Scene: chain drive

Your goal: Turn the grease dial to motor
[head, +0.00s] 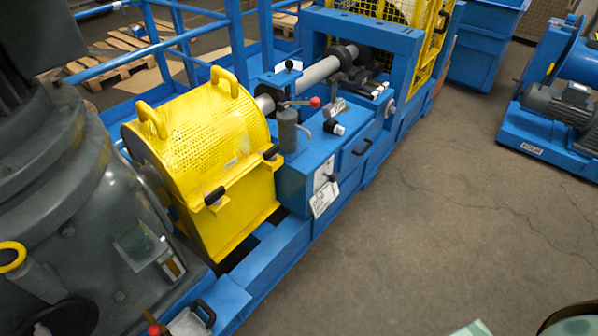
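A white plate (322,199) is on the front of the blue cabinet, in the middle of the head view. A small dark knob (332,178) sits on the plate's upper part. It may be the grease dial, but its markings and pointer are too small to read. A grey cylinder (288,131) with a red-tipped lever (314,102) stands on the cabinet top. Neither of my grippers can be made out.
A yellow perforated guard (215,135) with handles stands left of the blue cabinet (294,181). A large grey machine housing (90,215) fills the left. Bare concrete floor (440,215) lies open to the right. A blue motor stand (555,140) is at the far right.

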